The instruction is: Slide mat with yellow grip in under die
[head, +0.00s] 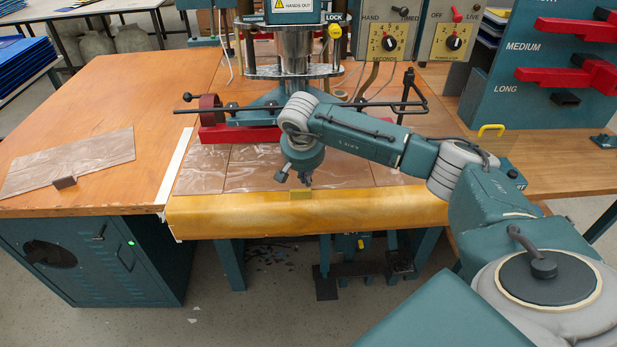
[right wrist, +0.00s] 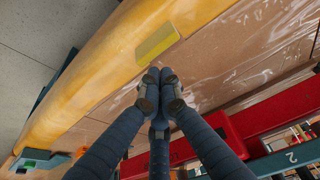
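The mat with the yellow grip is a glossy brown sheet (head: 255,165) on the press table, in front of the die. Its yellow grip (head: 301,194) is a small block at the mat's front edge, beside the rounded yellow table edge; the right wrist view shows it too (right wrist: 156,42). My right gripper (head: 295,180) points down just above and behind the grip, apart from it. Its fingers look spread and empty in the head view; in the right wrist view (right wrist: 160,92) they overlap. The die area under the press head (head: 293,50) is partly hidden by my arm. My left gripper is out of view.
A red bar (head: 240,133) and a black rod (head: 235,109) lie across the press behind the mat. Another sheet (head: 85,155) with a brown grip (head: 64,182) lies on the left table. Control boxes (head: 388,40) stand behind. A yellow handle (head: 491,128) shows at the right.

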